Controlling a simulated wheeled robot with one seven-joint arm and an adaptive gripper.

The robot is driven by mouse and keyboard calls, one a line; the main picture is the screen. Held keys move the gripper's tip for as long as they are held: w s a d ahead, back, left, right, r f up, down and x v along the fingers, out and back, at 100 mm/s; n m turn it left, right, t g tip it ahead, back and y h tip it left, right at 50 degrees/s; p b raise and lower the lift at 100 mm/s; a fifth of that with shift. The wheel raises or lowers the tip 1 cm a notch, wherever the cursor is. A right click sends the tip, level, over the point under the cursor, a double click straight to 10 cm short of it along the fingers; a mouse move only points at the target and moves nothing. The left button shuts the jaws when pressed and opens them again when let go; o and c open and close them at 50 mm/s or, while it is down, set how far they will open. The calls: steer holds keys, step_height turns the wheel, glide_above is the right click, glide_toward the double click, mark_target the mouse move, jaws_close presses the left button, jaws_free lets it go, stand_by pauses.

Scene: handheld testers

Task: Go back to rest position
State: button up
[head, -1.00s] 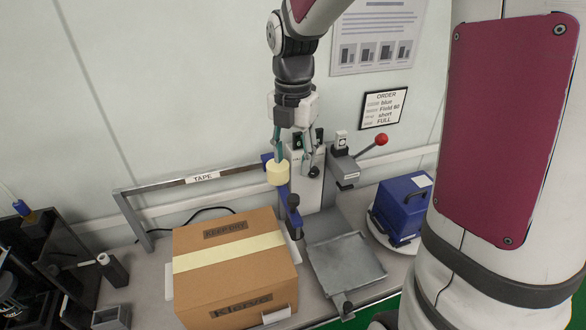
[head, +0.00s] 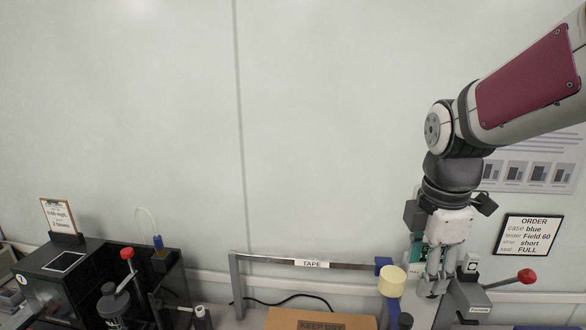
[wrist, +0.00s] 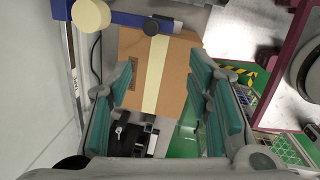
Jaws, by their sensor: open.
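My gripper (head: 432,272) hangs pointing down at the right of the head view, in front of the wall and close to the tape roll and the red-knobbed lever. In the wrist view my gripper (wrist: 165,105) shows two teal-padded fingers spread wide with nothing between them. Beyond the fingers lies the taped cardboard box (wrist: 130,85), apart from them. In the head view only the top edge of the box (head: 290,318) shows at the bottom.
A metal tape rail (head: 270,259) with a cream tape roll (head: 392,281) stands left of my gripper. A lever with a red knob (head: 526,276) is to its right. A black machine (head: 65,275) stands at the far left.

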steer(key=s+a+r+m+t, duration=0.1)
steer(key=s+m+t, duration=0.1)
steer(key=s+m, duration=0.4)
steer(key=s+a+r+m+t+b, duration=0.1)
steer(key=s+m, duration=0.5)
steer(key=m, duration=0.6)
steer(key=shift+a+r+t+y, duration=0.3)
steer(key=shift+a+r+t, duration=0.3)
steer(key=shift+r, duration=0.2)
